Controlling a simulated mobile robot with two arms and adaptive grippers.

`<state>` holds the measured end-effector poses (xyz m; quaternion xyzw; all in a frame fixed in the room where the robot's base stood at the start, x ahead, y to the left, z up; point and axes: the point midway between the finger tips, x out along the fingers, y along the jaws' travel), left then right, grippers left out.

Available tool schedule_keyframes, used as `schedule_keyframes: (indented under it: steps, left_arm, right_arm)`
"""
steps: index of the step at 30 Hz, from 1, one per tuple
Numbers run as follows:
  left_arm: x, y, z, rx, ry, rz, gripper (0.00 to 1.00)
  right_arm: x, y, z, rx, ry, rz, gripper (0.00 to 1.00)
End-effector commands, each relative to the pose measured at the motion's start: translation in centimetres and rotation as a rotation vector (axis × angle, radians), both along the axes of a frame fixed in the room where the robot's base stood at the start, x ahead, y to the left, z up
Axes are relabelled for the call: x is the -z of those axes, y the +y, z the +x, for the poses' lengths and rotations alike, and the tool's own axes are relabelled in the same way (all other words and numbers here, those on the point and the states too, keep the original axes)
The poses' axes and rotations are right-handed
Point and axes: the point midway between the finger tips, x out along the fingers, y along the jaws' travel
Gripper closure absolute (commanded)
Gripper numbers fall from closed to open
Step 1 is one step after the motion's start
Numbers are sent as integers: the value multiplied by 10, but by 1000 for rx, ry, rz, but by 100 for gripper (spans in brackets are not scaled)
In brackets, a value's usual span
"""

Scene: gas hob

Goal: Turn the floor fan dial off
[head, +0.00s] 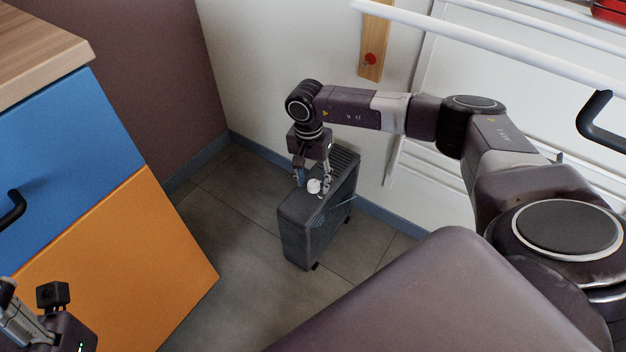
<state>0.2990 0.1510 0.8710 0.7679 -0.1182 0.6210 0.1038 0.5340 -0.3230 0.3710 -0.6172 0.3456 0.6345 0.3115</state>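The floor fan (297,230) is a dark grey upright box with a slotted top, standing on the tiled floor against the pale wall. Its dial (314,186) is a small white round knob on the top. My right gripper (312,188) points down over the fan's top, with its two fingers apart on either side of the dial. I cannot tell whether a finger touches the dial. The dial's marks are too small to read. Of my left arm, only a part shows at the bottom left corner; its fingers cannot be made out.
A cabinet with a blue drawer (60,140), an orange front (130,260) and a wooden top (35,50) stands at the left. A white rail (470,38) runs along the wall at the upper right. Bare floor (235,270) lies between cabinet and fan.

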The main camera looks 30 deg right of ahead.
Motion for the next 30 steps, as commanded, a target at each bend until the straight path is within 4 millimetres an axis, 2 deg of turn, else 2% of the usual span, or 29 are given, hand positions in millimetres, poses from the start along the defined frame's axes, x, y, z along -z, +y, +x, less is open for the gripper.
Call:
schedule_keyframes:
  steps: [8,11,21,25,30]
  left_arm:
    - [-2,1,-1,-2,-6,-4,57]
    - [-2,1,-1,-1,-5,-3,57]
    - [-1,0,-1,0,-4,-1,57]
    - [-1,0,-1,0,-4,0,57]
    - [-1,0,-1,0,-3,0,57]
  right_arm:
    - [-5,0,1,1,-1,1,57]
    - [-18,1,2,0,-2,1,57]
    - [-89,3,5,1,-4,1,57]
    - [-108,3,5,1,-1,0,57]
    - [-119,3,5,1,0,0,57]
